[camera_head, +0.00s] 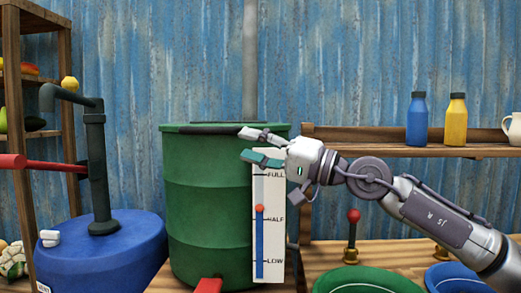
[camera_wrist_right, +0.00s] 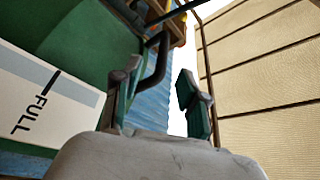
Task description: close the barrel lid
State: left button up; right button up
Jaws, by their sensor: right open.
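The green barrel (camera_head: 205,205) stands upright in the middle of the head view, with a white level gauge (camera_head: 273,240) on its front right. A dark strip shows along its top rim; I cannot tell a separate lid or how far it is open. My right gripper (camera_head: 244,146) is open, its fingers pointing left at the barrel's upper right edge, above the gauge. In the right wrist view, the barrel (camera_wrist_right: 85,35) fills the upper left and a dark bent handle (camera_wrist_right: 158,62) shows beside it. Nothing is between the fingers. My left gripper is out of view.
A blue barrel (camera_head: 130,255) with a dark pump (camera_head: 97,165) and red lever stands at left, near wooden shelves. A right shelf (camera_head: 370,149) holds a blue bottle (camera_head: 417,120) and a yellow bottle (camera_head: 456,120). A green dish (camera_head: 365,280) lies below my right arm.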

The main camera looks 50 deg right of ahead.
jog(key=shift+v, duration=0.75)
